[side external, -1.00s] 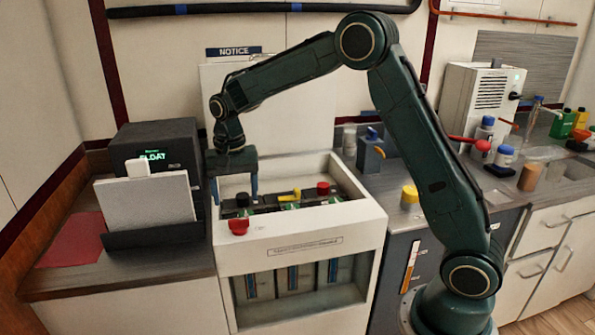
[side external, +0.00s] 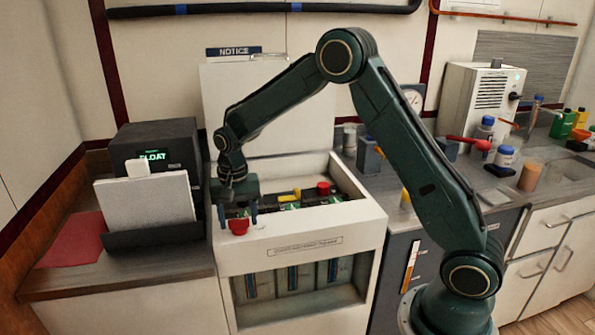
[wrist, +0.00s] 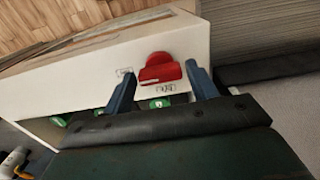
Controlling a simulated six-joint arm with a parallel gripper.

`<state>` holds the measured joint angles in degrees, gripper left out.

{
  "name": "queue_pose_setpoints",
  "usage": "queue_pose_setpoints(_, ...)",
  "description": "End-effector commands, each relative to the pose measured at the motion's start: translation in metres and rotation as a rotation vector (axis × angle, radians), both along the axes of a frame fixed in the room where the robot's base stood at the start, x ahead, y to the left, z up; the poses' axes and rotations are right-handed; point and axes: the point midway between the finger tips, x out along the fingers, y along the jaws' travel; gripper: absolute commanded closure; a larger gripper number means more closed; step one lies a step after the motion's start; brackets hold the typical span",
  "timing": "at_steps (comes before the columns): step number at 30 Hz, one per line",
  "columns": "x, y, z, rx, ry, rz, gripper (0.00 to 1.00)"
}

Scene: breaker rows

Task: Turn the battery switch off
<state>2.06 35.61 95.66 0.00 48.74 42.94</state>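The red switch knob (side external: 238,227) sits on the front edge of the white battery cabinet (side external: 300,245), at its left end. In the wrist view the red knob (wrist: 160,69) lies just ahead of and between my two fingers, with small labels beside it. My gripper (side external: 238,218) is open, pointing down, with its blue fingers on either side of the knob in the side view. I cannot tell whether the fingers touch the knob.
Inside the cabinet top are batteries with a yellow cap (side external: 290,195) and a red cap (side external: 323,188). A black box with a green display (side external: 153,156) and a white panel (side external: 145,205) stand close at the left. Bottles (side external: 505,157) stand on the right counter.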

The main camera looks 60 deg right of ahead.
Motion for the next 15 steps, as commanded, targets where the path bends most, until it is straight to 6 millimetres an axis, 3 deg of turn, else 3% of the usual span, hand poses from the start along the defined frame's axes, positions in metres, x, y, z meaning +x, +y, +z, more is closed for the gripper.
queue_pose_setpoints(1,0.0000,0.0000,0.0002,0.000,0.000,0.000,0.53)
queue_pose_setpoints(5,0.0000,0.0000,0.0003,0.000,0.000,0.000,0.76)
queue_pose_setpoints(15,0.0000,0.0000,0.0006,0.000,0.000,0.028,0.76)
